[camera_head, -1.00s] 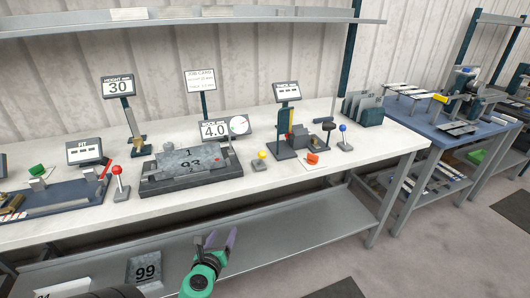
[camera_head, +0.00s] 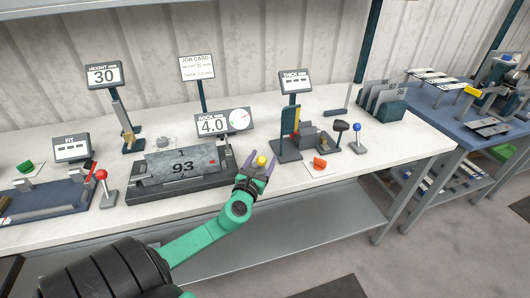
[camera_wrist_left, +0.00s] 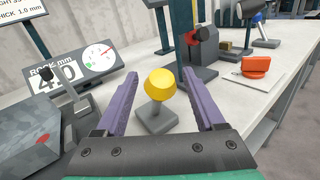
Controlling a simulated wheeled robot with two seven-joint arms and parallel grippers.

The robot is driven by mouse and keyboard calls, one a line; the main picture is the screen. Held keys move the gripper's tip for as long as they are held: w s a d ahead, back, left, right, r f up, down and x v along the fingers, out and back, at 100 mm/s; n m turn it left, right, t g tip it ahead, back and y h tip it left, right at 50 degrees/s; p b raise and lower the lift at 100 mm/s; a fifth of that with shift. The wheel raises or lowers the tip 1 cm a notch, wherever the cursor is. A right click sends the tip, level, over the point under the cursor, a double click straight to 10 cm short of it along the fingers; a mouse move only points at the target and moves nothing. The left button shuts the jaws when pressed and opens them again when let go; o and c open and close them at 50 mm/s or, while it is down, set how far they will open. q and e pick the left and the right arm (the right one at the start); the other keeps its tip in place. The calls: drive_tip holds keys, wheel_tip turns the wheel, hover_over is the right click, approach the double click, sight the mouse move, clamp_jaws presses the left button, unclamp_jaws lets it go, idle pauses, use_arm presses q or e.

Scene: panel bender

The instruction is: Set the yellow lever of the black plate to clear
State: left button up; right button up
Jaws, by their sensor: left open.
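The yellow-knobbed lever (camera_head: 261,160) stands on a small grey base on the white bench, just right of the black plate (camera_head: 140,196). A grey metal piece marked 93 (camera_head: 190,163) lies on that plate. My left gripper (camera_head: 259,167) is open, with its two purple fingers on either side of the yellow knob. In the left wrist view the yellow knob (camera_wrist_left: 160,85) sits between the fingers, with a gap on both sides. The lever's base (camera_wrist_left: 156,118) is seen below it. My right gripper is not in view.
A gauge reading 4.0 (camera_head: 222,122) stands behind the plate. A red-knobbed lever (camera_head: 102,178) is at the left. An orange piece (camera_head: 320,163), a thickness stand (camera_head: 290,130) and a blue-knobbed lever (camera_head: 357,132) are at the right.

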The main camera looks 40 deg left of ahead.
use_arm(q)
drive_tip(key=shift+w+a, duration=0.2)
drive_tip(key=shift+w, duration=0.5)
drive_tip(key=shift+w+r, duration=0.15)
drive_tip(key=shift+w, duration=0.05)
drive_tip(key=shift+a, duration=0.1)
drive_tip(key=c, duration=0.5)
clamp_jaws()
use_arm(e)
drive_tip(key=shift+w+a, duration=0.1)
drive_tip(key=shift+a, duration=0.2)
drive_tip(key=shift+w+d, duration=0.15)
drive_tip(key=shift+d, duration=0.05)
